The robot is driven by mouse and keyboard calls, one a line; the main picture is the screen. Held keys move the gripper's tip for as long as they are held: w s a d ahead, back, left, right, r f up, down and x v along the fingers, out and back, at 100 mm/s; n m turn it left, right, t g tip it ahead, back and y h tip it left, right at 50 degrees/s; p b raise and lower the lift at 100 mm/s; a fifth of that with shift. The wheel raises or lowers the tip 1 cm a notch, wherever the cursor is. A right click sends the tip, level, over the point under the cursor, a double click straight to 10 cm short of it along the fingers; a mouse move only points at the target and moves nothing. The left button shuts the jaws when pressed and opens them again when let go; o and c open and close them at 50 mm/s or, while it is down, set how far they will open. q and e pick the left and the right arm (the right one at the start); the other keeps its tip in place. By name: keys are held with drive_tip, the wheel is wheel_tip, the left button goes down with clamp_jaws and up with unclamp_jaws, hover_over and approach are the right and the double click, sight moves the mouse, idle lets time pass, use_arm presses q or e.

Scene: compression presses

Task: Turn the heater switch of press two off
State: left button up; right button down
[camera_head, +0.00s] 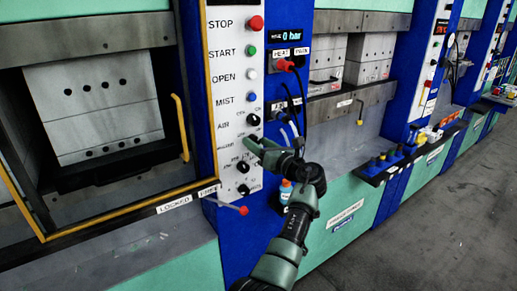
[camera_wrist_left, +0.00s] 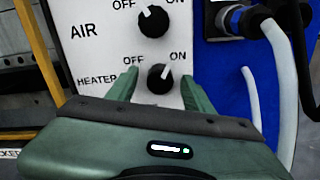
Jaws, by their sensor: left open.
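The heater switch (camera_wrist_left: 160,79) is a black round knob on a white panel. Its white pointer mark tilts up and right, toward ON. My left gripper (camera_wrist_left: 160,84) is open in the left wrist view, with one green finger on each side of the knob; contact with it cannot be told. In the head view my left gripper (camera_head: 262,147) is at the white control panel (camera_head: 232,65), covering most of the heater knob. No press number is readable. My right gripper is not in view.
The AIR knob (camera_wrist_left: 153,20) is just above, its mark toward OFF. Two more knobs (camera_head: 243,167) lie below. A red-tipped lever (camera_head: 243,210) sticks out at the panel's foot. Hoses (camera_wrist_left: 285,85) hang to the right. A yellow-edged press door (camera_head: 182,125) is at left.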

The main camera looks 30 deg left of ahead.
use_arm(q)
clamp_jaws()
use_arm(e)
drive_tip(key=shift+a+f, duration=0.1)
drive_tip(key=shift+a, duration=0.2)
use_arm(q)
drive_tip(key=shift+a+f+n+b, duration=0.1)
drive_tip(key=shift+n+b, duration=2.85)
drive_tip(key=shift+n, duration=2.85)
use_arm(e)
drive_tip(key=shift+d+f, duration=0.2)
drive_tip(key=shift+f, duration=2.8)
